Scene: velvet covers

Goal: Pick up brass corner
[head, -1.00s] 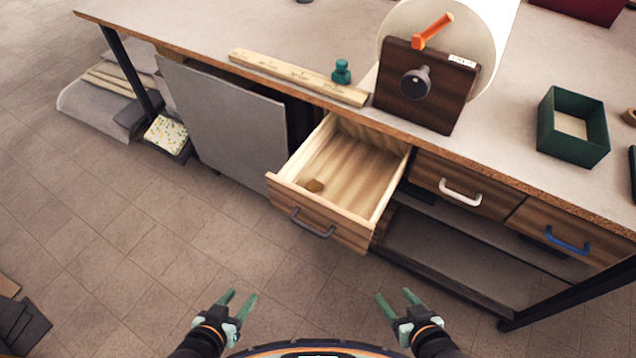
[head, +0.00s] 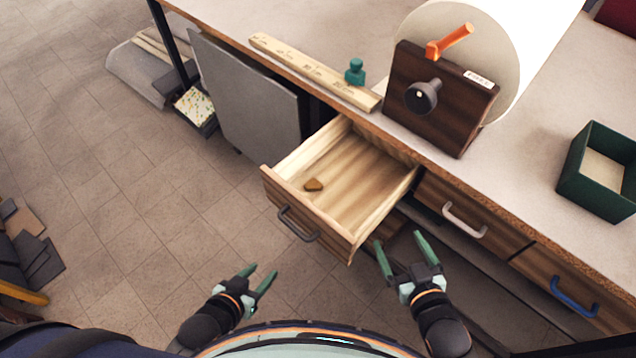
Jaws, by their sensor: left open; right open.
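The brass corner (head: 314,185) is a small brown-gold piece lying on the floor of the open wooden drawer (head: 358,212), near its front left. My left gripper (head: 262,273) is open and empty, in front of the drawer and apart from it. My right gripper (head: 399,243) is open and empty, close to the drawer's front right corner in the picture. I cannot tell its exact gap to the drawer.
Closed drawers with a white handle (head: 464,219) and a blue handle (head: 574,297) lie right.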

